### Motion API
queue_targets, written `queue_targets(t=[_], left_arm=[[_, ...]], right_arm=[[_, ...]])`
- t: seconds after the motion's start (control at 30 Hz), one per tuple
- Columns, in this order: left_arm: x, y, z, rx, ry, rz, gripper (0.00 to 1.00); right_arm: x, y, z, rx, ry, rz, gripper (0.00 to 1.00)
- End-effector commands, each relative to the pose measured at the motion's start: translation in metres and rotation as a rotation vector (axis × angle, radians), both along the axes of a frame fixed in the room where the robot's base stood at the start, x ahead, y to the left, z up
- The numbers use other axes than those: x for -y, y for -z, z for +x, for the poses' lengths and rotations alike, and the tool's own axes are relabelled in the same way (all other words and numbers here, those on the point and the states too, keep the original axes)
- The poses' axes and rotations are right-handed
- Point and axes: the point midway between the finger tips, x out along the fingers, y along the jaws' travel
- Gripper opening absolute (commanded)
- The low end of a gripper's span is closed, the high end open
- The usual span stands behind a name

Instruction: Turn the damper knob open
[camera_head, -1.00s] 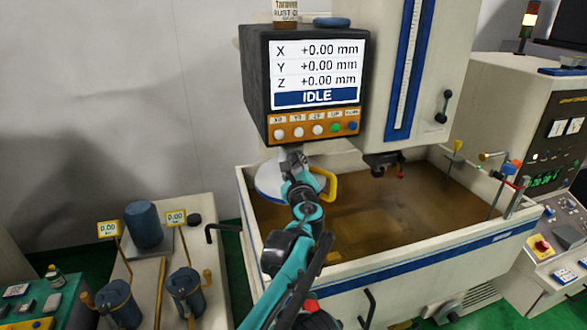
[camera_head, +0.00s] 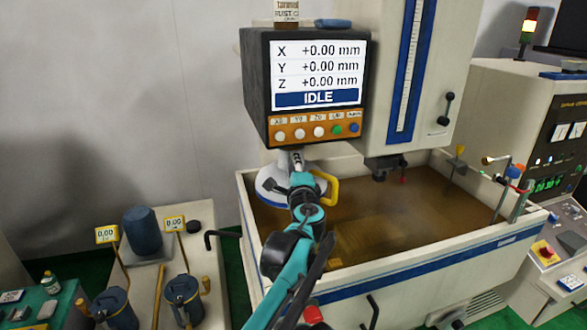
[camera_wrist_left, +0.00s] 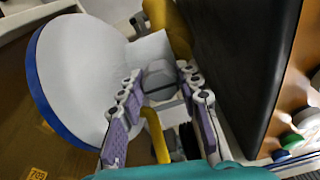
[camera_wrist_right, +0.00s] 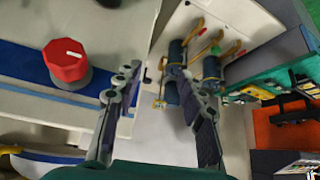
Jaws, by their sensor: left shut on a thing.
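The white cone-shaped hood (camera_head: 270,187) with a blue rim hangs under the display box at the tank's back left corner; it fills the left of the left wrist view (camera_wrist_left: 85,70). A grey block-like knob (camera_wrist_left: 160,78) sits at the hood's narrow end. My left gripper (camera_head: 297,165) is at this neck, its fingers (camera_wrist_left: 162,88) shut on the grey knob, one on each side. The knob is too small to make out in the head view. My right gripper (camera_wrist_right: 155,78) is open and empty.
A yellow handle (camera_head: 332,188) curves beside the left gripper. The display box (camera_head: 258,90) is close above it. The tank (camera_head: 420,263) holds brown liquid below. A red knob (camera_wrist_right: 67,62) with a white mark is left of my right gripper.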

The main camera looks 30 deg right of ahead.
Motion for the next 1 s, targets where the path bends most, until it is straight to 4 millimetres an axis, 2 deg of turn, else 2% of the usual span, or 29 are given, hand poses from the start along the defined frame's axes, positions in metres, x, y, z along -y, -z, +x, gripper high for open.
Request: queue_targets(t=[0.57,0.6,0.67,1.0], left_arm=[[0.0015,-0.0023,-0.0004,-0.010,0.003,-0.027,0.05],[0.0015,-0.0023,-0.0004,-0.010,0.003,-0.027,0.39],[0.0015,-0.0022,-0.0004,-0.011,0.004,-0.028,0.55],[0.0006,-0.0010,-0.0003,-0.012,0.001,-0.029,0.55]], right_arm=[[0.0000,0.0002,0.0000,0.000,0.000,0.000,0.40],[0.0000,0.0003,0.0000,0.000,0.000,0.000,0.40],[0.0000,0.0002,0.0000,0.000,0.000,0.000,0.40],[-0.0001,0.0005,0.0000,0.000,0.000,0.000,0.40]])
